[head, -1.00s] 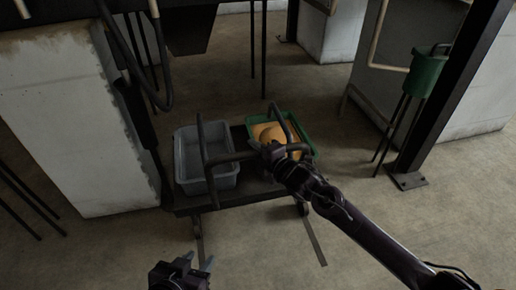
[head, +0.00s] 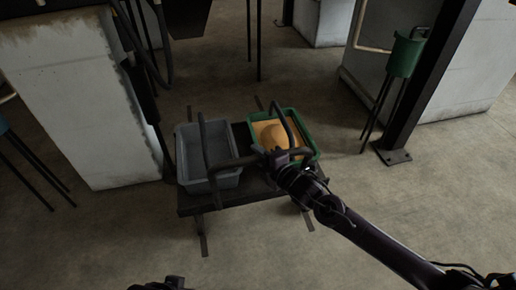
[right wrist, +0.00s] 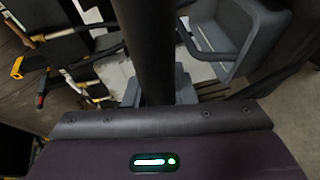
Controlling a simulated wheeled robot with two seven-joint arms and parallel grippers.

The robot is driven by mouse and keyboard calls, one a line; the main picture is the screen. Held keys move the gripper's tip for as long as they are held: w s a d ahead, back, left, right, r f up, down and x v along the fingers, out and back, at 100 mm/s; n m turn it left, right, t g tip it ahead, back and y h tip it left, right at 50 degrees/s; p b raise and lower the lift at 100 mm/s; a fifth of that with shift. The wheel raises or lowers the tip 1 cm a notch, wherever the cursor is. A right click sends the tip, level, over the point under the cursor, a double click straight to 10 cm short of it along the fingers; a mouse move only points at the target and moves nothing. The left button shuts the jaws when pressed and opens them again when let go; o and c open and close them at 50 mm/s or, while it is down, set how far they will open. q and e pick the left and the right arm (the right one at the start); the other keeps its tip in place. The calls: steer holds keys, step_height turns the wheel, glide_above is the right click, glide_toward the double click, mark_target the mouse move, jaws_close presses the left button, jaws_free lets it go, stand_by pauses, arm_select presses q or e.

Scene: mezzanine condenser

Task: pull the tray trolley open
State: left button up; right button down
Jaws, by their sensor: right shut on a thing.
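My left gripper (head: 160,285) is only partly visible at the bottom edge, away from the trolley.
A round orange thing (head: 276,134) lies in the green tray. A stained pale block (head: 85,110) stands close left of the trolley. A dark post with a foot plate (head: 393,157) and a green bucket on legs (head: 405,55) stand right. Floor in front is open.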

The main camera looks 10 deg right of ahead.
arm_select(q)
steer(key=shift+s+a, duration=0.15)
arm_select(e)
steer(key=shift+s+f, duration=0.1)
steer(key=shift+s, duration=0.15)
steer(key=c, duration=1.2)
jaws_free()
steer(key=shift+s+d, duration=0.15)
steer(key=shift+s, duration=0.05)
arm_select(q)
steer(key=shift+s+a+r+g+y+p, duration=0.15)
steer(key=shift+a+g+y+p, duration=0.1)
steer(key=shift+a+p, duration=0.2)
steer(key=shift+s+a+r+g+y+p, duration=0.15)
steer(key=shift+a+g+p, duration=0.15)
steer(key=shift+a, duration=0.2)
arm_select(e)
steer(key=v, duration=0.7)
arm_select(q)
steer(key=shift+s+d, duration=0.1)
arm_select(e)
steer(key=shift+s, duration=0.1)
